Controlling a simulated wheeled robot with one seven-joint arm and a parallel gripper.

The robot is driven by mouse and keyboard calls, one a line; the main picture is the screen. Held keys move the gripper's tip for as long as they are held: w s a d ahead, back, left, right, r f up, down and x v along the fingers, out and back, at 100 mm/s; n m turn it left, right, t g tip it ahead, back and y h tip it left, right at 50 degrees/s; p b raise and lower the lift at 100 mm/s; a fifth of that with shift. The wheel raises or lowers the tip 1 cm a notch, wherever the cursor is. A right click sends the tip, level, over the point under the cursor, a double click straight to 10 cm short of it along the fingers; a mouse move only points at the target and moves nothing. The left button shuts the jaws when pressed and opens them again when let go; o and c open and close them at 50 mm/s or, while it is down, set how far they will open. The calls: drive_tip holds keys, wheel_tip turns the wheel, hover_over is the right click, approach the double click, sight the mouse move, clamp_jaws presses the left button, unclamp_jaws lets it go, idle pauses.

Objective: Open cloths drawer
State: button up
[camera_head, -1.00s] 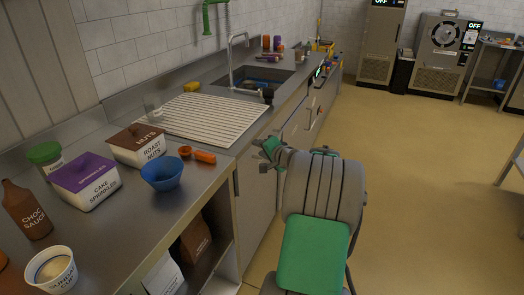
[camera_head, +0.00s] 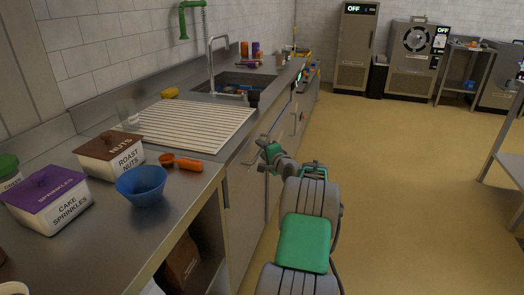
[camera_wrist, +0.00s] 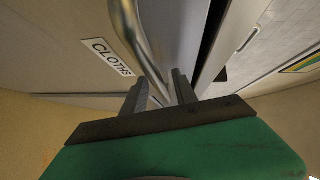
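The cloths drawer (camera_wrist: 75,35) shows in the wrist view as a grey front with a white "CLOTHS" label (camera_wrist: 107,57). A curved metal bar handle (camera_wrist: 135,35) runs down its front. My gripper (camera_wrist: 160,82) is open, its two dark fingers apart. The lower end of the handle appears in the gap between the fingers; I cannot tell whether they touch it. In the head view my gripper (camera_head: 268,155) is beside the cabinet fronts below the sink counter, and it hides part of them. I cannot tell whether the drawer is ajar.
The steel counter (camera_head: 190,185) holds a blue bowl (camera_head: 141,184), an orange scoop (camera_head: 182,163), lidded tubs and a ribbed drainboard (camera_head: 190,125) beside the sink (camera_head: 237,82). A dark gap (camera_wrist: 212,30) lies beside the drawer front. The floor (camera_head: 400,190) to the right is clear.

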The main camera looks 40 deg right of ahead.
clamp_jaws()
idle(0.3)
drive_tip(key=shift+s, duration=0.1)
idle(1.0)
